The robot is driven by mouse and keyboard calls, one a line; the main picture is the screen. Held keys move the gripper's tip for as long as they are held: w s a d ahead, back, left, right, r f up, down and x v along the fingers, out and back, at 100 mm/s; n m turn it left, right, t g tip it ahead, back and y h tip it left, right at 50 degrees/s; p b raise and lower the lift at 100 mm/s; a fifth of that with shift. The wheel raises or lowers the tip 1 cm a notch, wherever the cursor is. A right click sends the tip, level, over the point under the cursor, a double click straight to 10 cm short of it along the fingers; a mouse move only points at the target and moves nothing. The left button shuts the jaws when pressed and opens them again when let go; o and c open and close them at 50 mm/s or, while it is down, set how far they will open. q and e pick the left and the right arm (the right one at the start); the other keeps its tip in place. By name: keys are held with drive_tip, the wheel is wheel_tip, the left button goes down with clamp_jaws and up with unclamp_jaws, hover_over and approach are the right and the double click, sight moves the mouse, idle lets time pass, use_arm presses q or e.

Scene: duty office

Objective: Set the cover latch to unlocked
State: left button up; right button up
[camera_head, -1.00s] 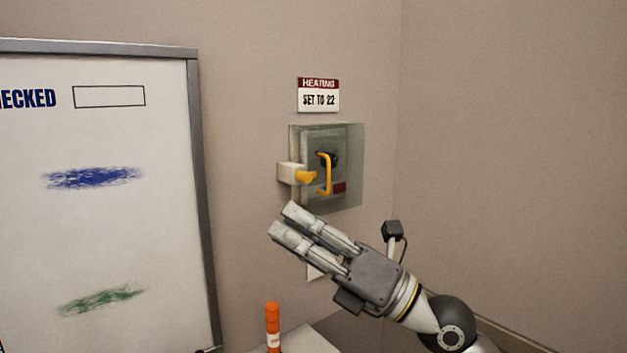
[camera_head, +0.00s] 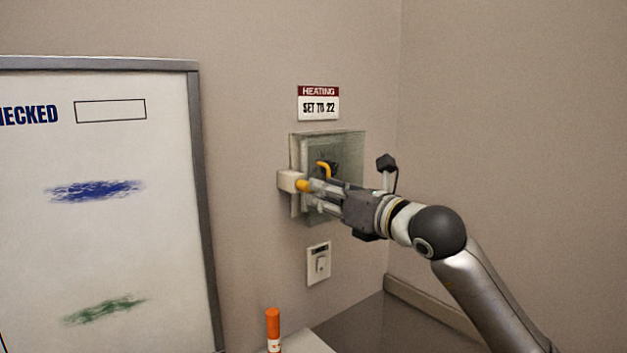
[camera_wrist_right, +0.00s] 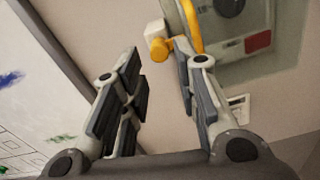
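The cover latch is a pale block (camera_head: 287,180) with a yellow knob (camera_head: 302,185) on the left edge of a clear cover (camera_head: 350,145) on the wall. The yellow handle (camera_head: 323,168) shows behind the cover, partly hidden by my gripper. My right gripper (camera_head: 312,196) is in front of the cover's lower part, its fingertips close to the knob. In the right wrist view its fingers (camera_wrist_right: 157,62) are spread and empty, with the yellow knob (camera_wrist_right: 161,49) just beyond and between the tips. Whether they touch it I cannot tell. My left gripper is not in view.
A heating sign (camera_head: 318,103) hangs above the cover and a light switch (camera_head: 318,264) is below it. A framed whiteboard (camera_head: 120,240) is at the left. The wall at right is clear.

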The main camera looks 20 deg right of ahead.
drive_tip(key=shift+p+x, duration=0.6)
drive_tip(key=shift+x, duration=1.5)
clamp_jaws()
